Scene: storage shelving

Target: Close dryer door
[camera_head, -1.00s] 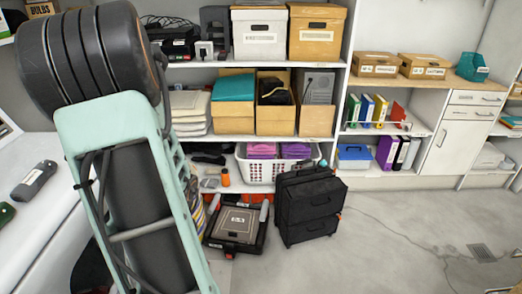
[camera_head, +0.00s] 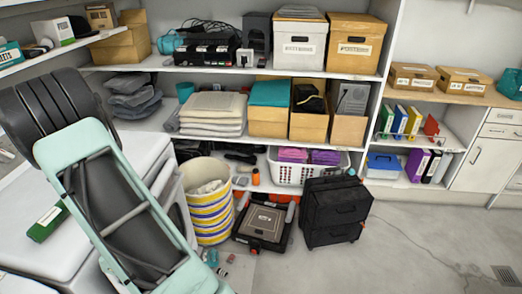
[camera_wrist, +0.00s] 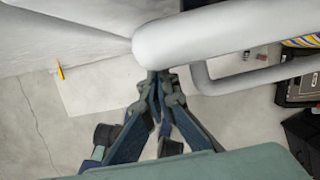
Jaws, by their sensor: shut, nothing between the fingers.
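A white machine (camera_head: 140,150), which looks like the dryer, stands at the left in the head view, with part of its front facing right. My arm covers much of it, and I cannot clearly make out its door there. In the wrist view a thick, rounded white part (camera_wrist: 215,35), likely the dryer door, crosses the top and right. My gripper (camera_wrist: 158,76) is shut and empty, its fingertips at the lower edge of that white part. I cannot tell whether they touch. My gripper is not visible in the head view.
Shelves (camera_head: 275,68) with boxes line the back wall. Bare floor (camera_head: 400,250) is clear at the right.

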